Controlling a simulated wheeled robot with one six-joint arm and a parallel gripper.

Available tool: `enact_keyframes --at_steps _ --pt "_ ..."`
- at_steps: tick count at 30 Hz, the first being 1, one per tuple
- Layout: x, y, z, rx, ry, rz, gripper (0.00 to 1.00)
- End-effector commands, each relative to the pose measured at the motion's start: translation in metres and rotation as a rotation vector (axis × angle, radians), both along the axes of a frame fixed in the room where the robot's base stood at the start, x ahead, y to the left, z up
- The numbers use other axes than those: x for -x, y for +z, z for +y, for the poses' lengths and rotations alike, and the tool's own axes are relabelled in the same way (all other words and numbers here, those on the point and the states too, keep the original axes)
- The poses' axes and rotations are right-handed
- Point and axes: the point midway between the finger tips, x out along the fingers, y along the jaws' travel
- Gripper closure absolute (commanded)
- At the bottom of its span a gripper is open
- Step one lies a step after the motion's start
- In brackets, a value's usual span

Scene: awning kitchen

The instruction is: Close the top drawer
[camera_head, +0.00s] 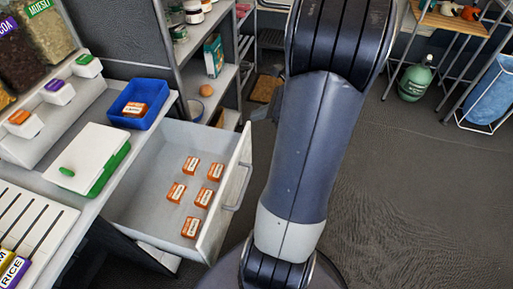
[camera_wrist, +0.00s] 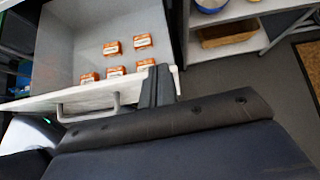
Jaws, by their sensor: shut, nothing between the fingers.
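The top drawer (camera_head: 150,205) stands pulled out from under the counter, with several small orange boxes (camera_head: 192,164) lying in it. Its white front and grey handle (camera_head: 240,187) face right in the head view. In the wrist view the drawer (camera_wrist: 75,45) is at upper left, with its front edge and handle (camera_wrist: 88,112) towards me. My gripper (camera_wrist: 160,72) is shut and empty, by the right end of the drawer front. I cannot tell whether it touches the front.
A blue bin (camera_head: 148,96) and a green container with a white lid (camera_head: 88,155) stand on the counter above the drawer. Metal shelving (camera_head: 207,75) stands behind the drawer. A green bottle (camera_head: 415,80) stands at the back right. The floor (camera_head: 420,190) at right is clear.

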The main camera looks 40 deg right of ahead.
Motion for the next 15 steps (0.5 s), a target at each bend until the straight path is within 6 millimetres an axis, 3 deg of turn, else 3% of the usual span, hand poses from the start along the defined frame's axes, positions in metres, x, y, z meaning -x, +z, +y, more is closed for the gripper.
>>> enact_keyframes --at_steps 3,7,11,15 --pt "0.043 -0.019 -0.025 0.008 -0.024 0.041 1.00" --pt "0.077 -0.029 -0.038 0.011 -0.034 0.075 1.00" --pt "0.097 -0.034 -0.044 0.009 -0.038 0.096 1.00" --pt "0.099 -0.039 -0.043 0.007 -0.037 0.102 1.00"
